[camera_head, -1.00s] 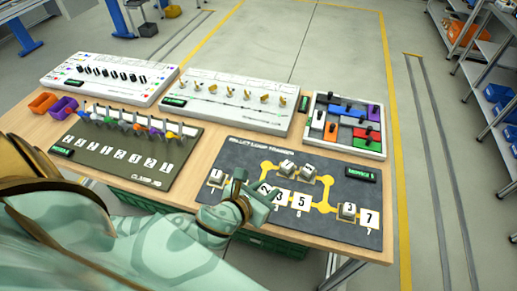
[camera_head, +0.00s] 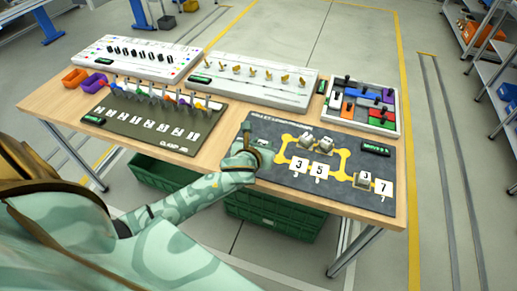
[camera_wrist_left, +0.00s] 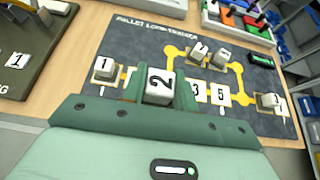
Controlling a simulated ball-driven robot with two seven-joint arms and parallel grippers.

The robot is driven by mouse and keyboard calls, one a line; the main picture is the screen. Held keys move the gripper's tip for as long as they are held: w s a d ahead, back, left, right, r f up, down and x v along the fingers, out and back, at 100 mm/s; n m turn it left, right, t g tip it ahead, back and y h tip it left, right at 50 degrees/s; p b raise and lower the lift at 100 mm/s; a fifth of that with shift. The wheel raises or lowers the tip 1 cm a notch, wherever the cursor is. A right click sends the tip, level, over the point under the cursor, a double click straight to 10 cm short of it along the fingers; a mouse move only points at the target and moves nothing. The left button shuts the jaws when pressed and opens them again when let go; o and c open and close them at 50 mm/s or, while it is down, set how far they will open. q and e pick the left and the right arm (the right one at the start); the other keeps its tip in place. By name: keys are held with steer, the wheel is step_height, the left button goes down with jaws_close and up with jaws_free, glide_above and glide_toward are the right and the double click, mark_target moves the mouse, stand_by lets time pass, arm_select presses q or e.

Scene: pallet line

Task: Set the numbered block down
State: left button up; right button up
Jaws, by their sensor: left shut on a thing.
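My left gripper (camera_head: 262,158) is over the left part of the dark puzzle board (camera_head: 285,181). In the left wrist view its fingers (camera_wrist_left: 158,86) are shut on a pale block marked 2 (camera_wrist_left: 159,88). The head view does not show this block clearly; whether it touches the board I cannot tell. A block marked 1 (camera_wrist_left: 104,69) sits left of it. Two blocks (camera_head: 306,139) (camera_head: 327,144) stand on the upper yellow track. A block marked 3 (camera_head: 365,179) stands at the lower right, beside the white 7 tile (camera_head: 384,188). My right gripper is not in view.
White tiles 3 (camera_head: 299,165) and 5 (camera_head: 319,171) lie right of my gripper. A green display (camera_head: 375,149) is at the board's right. Behind are a white switch panel (camera_head: 250,83) and a tray of coloured blocks (camera_head: 391,130). A peg board (camera_head: 150,123) lies left.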

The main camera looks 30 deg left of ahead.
mark_target(261, 141)
arm_select(q)
steer(key=shift+w+a+f+b, duration=0.2)
steer(key=shift+w+a+f, duration=0.3)
steer(key=shift+w, duration=0.15)
steer(key=shift+w+a+f+b, duration=0.15)
steer(key=shift+w+a+f, duration=0.3)
steer(key=shift+w, duration=0.15)
steer(key=w+f, duration=0.1)
steer(key=a+f+b, duration=0.1)
steer(key=f, duration=0.1)
steer(key=w+a+f+b, duration=0.1)
steer(key=shift+w+a+f, duration=0.1)
steer(key=shift+w+f, duration=0.1)
steer(key=shift+w, duration=0.15)
steer(key=shift+w+a+f+b, duration=0.25)
steer(key=shift+w+f+b, duration=0.1)
steer(key=shift+w+f, duration=0.1)
step_height(261, 141, down, 3)
steer(key=shift+f+b, duration=0.2)
steer(key=shift+b, duration=0.7)
steer(key=shift+w+r, duration=0.1)
steer(key=o, duration=1)
steer(key=shift+o, duration=0.2)
